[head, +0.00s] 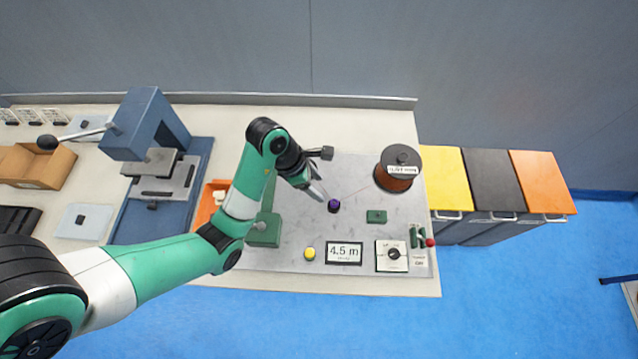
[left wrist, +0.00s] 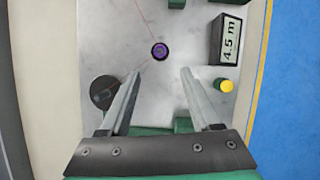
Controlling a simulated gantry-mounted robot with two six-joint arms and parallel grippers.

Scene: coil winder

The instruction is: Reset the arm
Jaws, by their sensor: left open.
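My left arm reaches in from the left in the head view. Its gripper (head: 318,190) hangs over the grey winder plate (head: 300,258), just left of a small dark purple round piece (head: 334,206). In the left wrist view the gripper (left wrist: 158,82) is open, its two fingers spread wide with nothing between them. The purple piece (left wrist: 160,51) lies beyond the fingertips there, apart from them. A thin copper-coloured wire runs by it toward the copper spool (head: 396,172). My right gripper is not in view.
The plate also bears a yellow button (head: 310,253), a display (head: 344,253) reading 4.5 m, a dial panel (head: 392,256), a green block (head: 376,216) and a red-knobbed lever (head: 430,242). A blue press (head: 150,125) stands left. Yellow, black and orange bins stand right.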

